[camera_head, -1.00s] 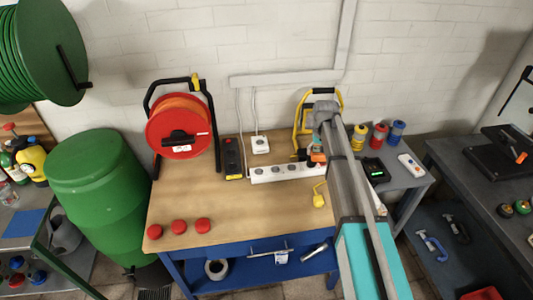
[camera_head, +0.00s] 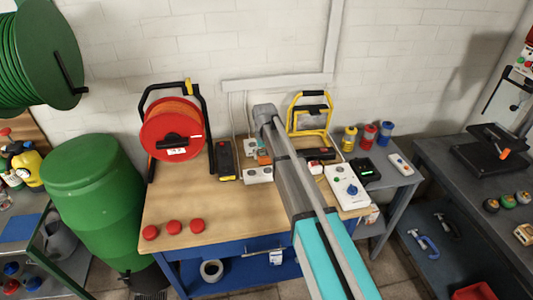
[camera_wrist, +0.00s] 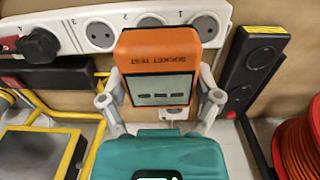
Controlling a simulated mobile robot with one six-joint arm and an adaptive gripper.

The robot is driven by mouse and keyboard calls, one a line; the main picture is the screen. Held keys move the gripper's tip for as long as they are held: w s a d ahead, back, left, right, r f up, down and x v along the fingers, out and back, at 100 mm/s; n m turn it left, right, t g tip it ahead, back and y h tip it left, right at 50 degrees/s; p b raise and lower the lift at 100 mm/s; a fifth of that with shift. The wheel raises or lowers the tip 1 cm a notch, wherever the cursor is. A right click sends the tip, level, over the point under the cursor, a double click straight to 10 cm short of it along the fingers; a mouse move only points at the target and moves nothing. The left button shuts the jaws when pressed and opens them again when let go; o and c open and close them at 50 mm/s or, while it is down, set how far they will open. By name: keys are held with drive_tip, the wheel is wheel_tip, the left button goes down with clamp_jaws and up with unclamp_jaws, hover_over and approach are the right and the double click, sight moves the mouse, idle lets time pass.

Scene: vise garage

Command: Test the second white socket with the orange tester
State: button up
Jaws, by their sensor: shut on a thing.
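My gripper (camera_wrist: 160,100) is shut on the orange tester (camera_wrist: 158,50), marked SOCKET TEST, whose grey screen shows three dark dashes. The orange body also shows in the head view (camera_head: 264,158), beside the arm end. The white socket strip (camera_wrist: 75,32) has numbered sockets. The socket marked 2 (camera_wrist: 150,21) shows just past the tester's top edge and is partly covered by it. The socket marked 1 (camera_wrist: 207,27) and the one marked 3 (camera_wrist: 100,35) are empty. The tester's underside is hidden, so I cannot tell whether it touches the strip.
A black plug (camera_wrist: 39,46) sits in the strip. A black power bar (camera_wrist: 252,68) and red cable reel (camera_head: 171,130) stand to one side. A yellow frame (camera_head: 310,116) and white dial box (camera_head: 346,187) are on the other. Red caps (camera_head: 173,227) lie on the front-left bench.

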sight(268, 170)
drive_tip(key=shift+w+d, duration=0.15)
drive_tip(key=shift+d, duration=0.05)
drive_tip(key=shift+d+r+p, duration=0.25)
drive_tip(key=shift+r+p, duration=0.05)
drive_tip(key=shift+p, duration=0.05)
drive_tip(key=shift+w+d+r, duration=0.1)
drive_tip(key=shift+d+r, duration=0.05)
drive_tip(key=shift+r, duration=0.05)
drive_tip(key=shift+f, duration=0.2)
idle(0.5)
drive_tip(key=shift+f+b, duration=2.7)
drive_tip(key=shift+b, duration=0.05)
idle(0.6)
drive_tip(key=shift+f+b, duration=0.6)
idle(0.4)
